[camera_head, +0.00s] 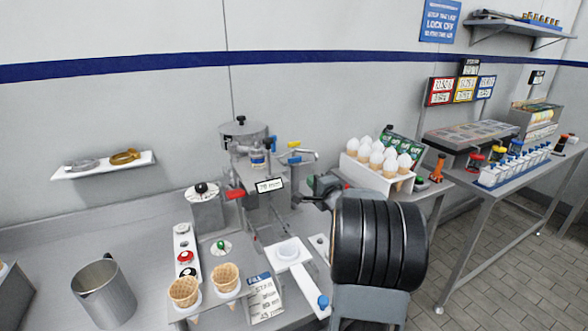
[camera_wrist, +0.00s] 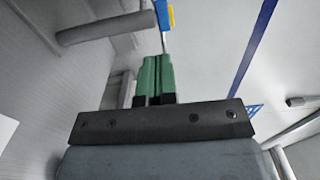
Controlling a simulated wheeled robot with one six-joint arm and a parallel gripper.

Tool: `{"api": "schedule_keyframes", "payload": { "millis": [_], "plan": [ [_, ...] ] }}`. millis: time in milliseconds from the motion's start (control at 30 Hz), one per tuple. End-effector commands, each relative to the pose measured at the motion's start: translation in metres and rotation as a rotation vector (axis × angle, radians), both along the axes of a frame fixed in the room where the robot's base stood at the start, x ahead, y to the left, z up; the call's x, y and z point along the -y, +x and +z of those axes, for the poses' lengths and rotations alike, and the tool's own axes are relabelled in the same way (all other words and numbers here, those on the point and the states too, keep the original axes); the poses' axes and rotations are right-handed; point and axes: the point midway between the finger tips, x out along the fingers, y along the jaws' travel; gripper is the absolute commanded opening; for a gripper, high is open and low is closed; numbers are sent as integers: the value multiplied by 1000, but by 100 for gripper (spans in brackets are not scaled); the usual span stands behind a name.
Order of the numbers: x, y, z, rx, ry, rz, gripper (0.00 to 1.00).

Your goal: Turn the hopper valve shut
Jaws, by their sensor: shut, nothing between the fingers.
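A metal hopper with a dark-knobbed lid (camera_head: 243,130) stands at the back of the bench on a grey machine. I cannot tell which one is the hopper valve. My gripper (camera_wrist: 154,62) has green fingers closed together with nothing between them. In the wrist view a blue and yellow piece (camera_wrist: 165,15) is beyond the fingertips, apparently apart from them. In the head view my arm largely hides the gripper, right of the machine.
A red handle (camera_head: 235,194) juts from the machine's left. Waffle cones (camera_head: 185,290) stand in a front holder beside a metal jug (camera_head: 103,292). A white rack of filled cones (camera_head: 377,160) stands to the right. A wall shelf (camera_head: 103,166) holds two rings.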

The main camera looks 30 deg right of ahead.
Motion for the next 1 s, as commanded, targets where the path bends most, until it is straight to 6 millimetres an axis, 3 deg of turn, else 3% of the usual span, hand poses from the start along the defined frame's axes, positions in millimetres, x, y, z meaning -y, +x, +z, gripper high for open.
{"api": "schedule_keyframes", "payload": {
  "millis": [400,600,1000],
  "plan": [
    [9,76,0,-1,0,2,0],
    [15,105,0,-2,-1,-1,0],
    [18,127,0,-1,-1,-2,0]
  ]
}}
